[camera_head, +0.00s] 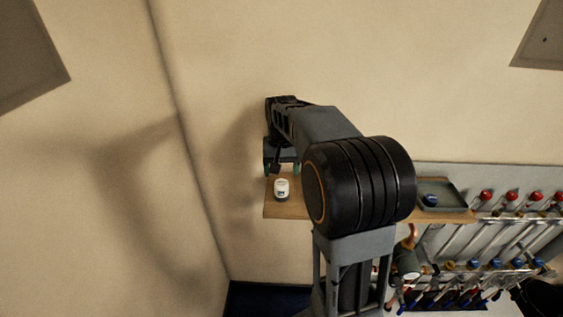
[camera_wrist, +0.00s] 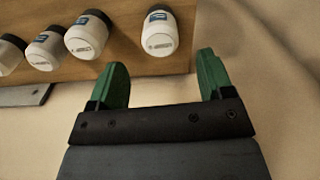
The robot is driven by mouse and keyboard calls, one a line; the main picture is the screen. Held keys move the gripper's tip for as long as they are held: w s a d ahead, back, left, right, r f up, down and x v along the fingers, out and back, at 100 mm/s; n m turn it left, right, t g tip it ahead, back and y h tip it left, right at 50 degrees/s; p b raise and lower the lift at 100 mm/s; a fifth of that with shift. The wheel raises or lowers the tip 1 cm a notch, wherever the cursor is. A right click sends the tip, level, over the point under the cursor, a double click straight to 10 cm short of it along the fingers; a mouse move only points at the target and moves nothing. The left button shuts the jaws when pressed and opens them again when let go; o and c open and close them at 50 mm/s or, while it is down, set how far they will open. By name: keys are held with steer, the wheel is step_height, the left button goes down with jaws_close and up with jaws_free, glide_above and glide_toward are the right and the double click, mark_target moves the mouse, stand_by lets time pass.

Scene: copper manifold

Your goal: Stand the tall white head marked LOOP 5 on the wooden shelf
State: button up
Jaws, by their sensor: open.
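The wooden shelf (camera_head: 288,208) runs along the back wall, partly hidden behind my arm. One white head (camera_head: 281,189) with a dark band stands near its left end. In the wrist view, several white heads stand on the shelf (camera_wrist: 120,70), one (camera_wrist: 160,35) apart at the right and others (camera_wrist: 88,36) to the left. They have blue labels and small print too blurred to read, so I cannot tell which is LOOP 5. My gripper (camera_wrist: 161,60) is open and empty, its green fingers apart. In the head view, my gripper (camera_head: 282,168) is by the shelf's left end.
A grey tray (camera_head: 445,197) with a blue item lies on the shelf to the right. Below and right is the manifold (camera_head: 490,265), with pipes and several red and blue knobs. A side wall (camera_head: 120,150) stands close on the left. My arm hides the shelf's middle.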

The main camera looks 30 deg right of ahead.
step_height(320, 180, up, 2)
steer(key=shift+r, duration=0.1)
steer(key=shift+a+r, duration=0.1)
steer(key=shift+r, duration=0.2)
steer(key=s+a+f+n+t, duration=0.1)
steer(key=s+a, duration=0.3)
steer(key=s, duration=0.4)
steer(key=s+a+f+n+t, duration=0.1)
steer(key=s+a+n+t, duration=0.2)
steer(key=s+a, duration=0.2)
steer(key=s, duration=0.3)
steer(key=shift+s+f+n+t, duration=0.15)
steer(key=shift+f+n+t, duration=0.15)
steer(key=shift+n+t, duration=0.1)
steer(key=shift+a, duration=0.1)
steer(key=shift+c, duration=0.3)
